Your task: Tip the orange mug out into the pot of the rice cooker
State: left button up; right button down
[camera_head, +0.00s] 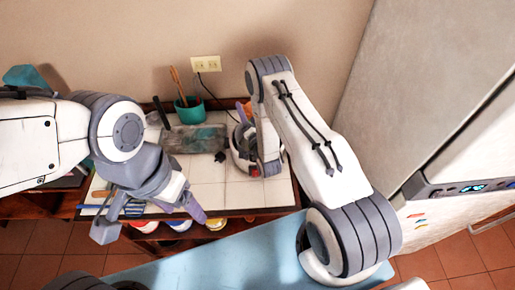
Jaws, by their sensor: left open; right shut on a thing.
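The rice cooker (243,160), white and grey with a red spot on its front, stands on the tiled counter, partly hidden behind my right arm. I cannot see clearly into its pot. My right gripper (241,112) is mostly hidden behind its own arm, above the back of the cooker. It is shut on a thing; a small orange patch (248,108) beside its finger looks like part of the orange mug. The mug's tilt and contents cannot be told. My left gripper (150,216) is open and empty, with its fingers wide apart at the counter's front edge.
A teal pot (189,110) with utensils stands at the back of the counter. A grey-green slab (190,139) lies left of the cooker. Several bowls (180,224) sit on a shelf below. A fridge (440,90) stands at right. Tiles in front of the slab are bare.

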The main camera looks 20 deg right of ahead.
jog(key=shift+s+r+t, duration=0.15)
jog(key=shift+s+t, duration=0.2)
jog(key=shift+t, duration=0.25)
jog(key=shift+w+b, duration=0.1)
jog(key=shift+b, duration=0.75)
jog(key=b, duration=0.3)
jog(key=shift+w, duration=0.15)
jog(key=shift+b, duration=2.75)
jog(key=shift+s+t+b, duration=0.4)
jog(key=shift+s+b, duration=0.2)
jog(key=shift+b, duration=2.25)
jog(key=shift+s+t+b, duration=0.25)
jog(key=shift+t+b, duration=0.05)
jog(key=shift+b, duration=1.3)
jog(key=shift+s+b, duration=0.1)
jog(key=shift+b, duration=0.2)
